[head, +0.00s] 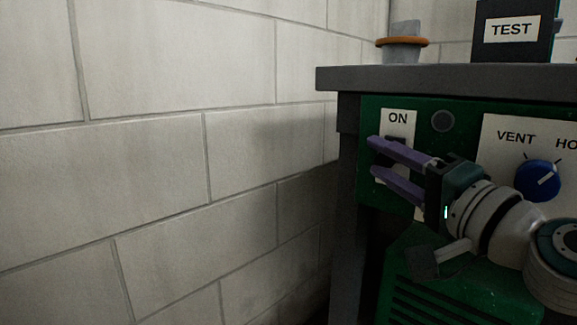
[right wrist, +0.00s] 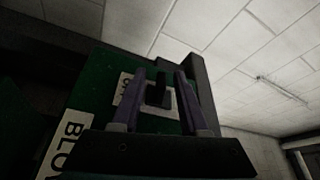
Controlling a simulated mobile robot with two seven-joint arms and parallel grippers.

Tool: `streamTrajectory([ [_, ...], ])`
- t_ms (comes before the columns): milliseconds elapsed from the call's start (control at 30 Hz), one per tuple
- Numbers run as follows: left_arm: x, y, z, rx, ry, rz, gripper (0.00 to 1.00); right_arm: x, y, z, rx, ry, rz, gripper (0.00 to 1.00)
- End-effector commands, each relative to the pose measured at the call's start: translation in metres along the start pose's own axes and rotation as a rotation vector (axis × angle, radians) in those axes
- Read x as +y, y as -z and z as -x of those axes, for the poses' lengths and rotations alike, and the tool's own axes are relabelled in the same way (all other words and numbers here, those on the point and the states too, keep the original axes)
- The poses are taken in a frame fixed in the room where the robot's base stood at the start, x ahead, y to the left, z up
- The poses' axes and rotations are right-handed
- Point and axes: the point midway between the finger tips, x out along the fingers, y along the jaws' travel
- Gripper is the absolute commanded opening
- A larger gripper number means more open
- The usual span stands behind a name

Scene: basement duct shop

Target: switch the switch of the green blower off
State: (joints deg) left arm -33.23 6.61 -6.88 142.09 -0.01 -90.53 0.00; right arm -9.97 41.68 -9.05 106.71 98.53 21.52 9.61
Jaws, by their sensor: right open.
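The green blower (head: 371,112) sits under a dark bench top in the head view; its green face also shows in the right wrist view (right wrist: 98,95). Its switch (right wrist: 158,88) is a dark lever on a white plate (head: 398,118) marked ON at the top. My right gripper (head: 375,157) is open, its two purple fingers in front of the plate and partly hiding the switch. In the right wrist view the switch shows between the fingers. I cannot tell whether they touch it, nor its position. My left gripper is not in view.
A blue knob (head: 538,180) on a white panel marked VENT is right of the switch. The bench top (head: 450,78) overhangs above, bearing a dark TEST box (head: 513,52) and a grey item with an orange ring (head: 402,42). A block wall (head: 150,140) stands left.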

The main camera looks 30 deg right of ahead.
Motion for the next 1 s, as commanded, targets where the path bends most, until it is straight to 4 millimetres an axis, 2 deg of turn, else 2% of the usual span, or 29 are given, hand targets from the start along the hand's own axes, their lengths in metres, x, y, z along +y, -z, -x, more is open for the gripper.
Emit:
streamTrajectory([
  [400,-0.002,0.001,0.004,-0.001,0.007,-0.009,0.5,0.001,-0.001,0.065,-0.004,-0.005,0.001,0.44],
  [533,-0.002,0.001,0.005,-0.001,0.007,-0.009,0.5,0.001,0.0,0.082,-0.002,-0.004,0.001,0.44],
  [700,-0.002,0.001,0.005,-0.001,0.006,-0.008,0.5,0.0,0.0,0.092,-0.002,-0.001,0.002,0.44],
  [1000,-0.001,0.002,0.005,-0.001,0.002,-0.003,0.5,-0.001,0.0,0.094,-0.001,0.001,0.0,0.44],
])
